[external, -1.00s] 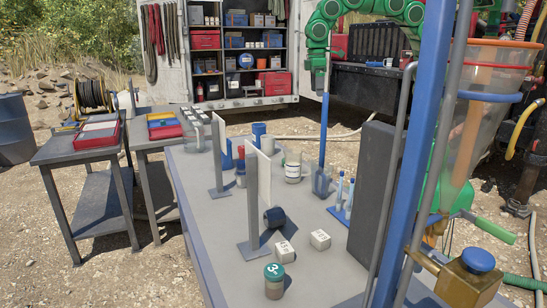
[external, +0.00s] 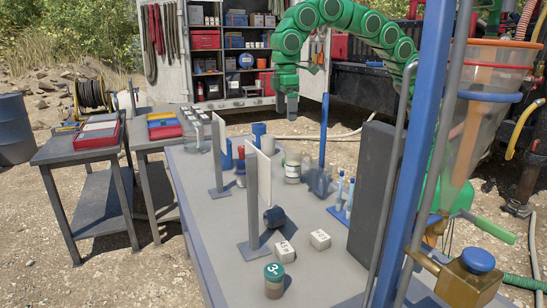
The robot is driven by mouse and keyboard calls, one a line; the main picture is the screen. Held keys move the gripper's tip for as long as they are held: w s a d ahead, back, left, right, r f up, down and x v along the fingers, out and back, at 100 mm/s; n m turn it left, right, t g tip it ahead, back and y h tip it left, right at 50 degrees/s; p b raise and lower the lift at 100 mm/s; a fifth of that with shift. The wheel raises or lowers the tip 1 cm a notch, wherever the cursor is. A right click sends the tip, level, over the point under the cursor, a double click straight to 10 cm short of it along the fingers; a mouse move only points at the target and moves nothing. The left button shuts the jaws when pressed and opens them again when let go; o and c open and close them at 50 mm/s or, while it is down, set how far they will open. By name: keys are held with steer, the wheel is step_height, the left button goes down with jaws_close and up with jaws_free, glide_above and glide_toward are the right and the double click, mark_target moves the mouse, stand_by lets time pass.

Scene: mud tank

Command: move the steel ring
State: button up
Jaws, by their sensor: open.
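I cannot make out a steel ring in this view; it is hidden or too small to tell. My gripper (external: 292,106) hangs from the green arm, pointing down above the far part of the grey workbench (external: 213,248). It is open, with nothing visible in it, and apart from everything on the bench. A tall blue rod (external: 323,130) stands upright just right of it, its lower end in a grey-blue holder (external: 320,182).
Two upright white panels (external: 258,188) on stands rise from the bench. A jar (external: 293,168), a dark blue cylinder (external: 274,217), two white blocks (external: 285,251) and a green-lidded jar (external: 273,282) stand around them. A tall dark slab (external: 367,195) borders the right.

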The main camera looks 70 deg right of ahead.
steer(key=a+f+n, duration=0.1)
steer(key=a+f, duration=0.1)
steer(key=a, duration=0.5)
glide_above(279, 209)
step_height(279, 209, down, 23)
steer(key=shift+f, duration=0.15)
stand_by(0.4)
steer(key=shift+f, duration=0.1)
steer(key=shift+d+f, duration=0.1)
steer(key=shift+f, duration=3.7)
steer(key=shift+c, duration=0.2)
steer(key=c, duration=1.2)
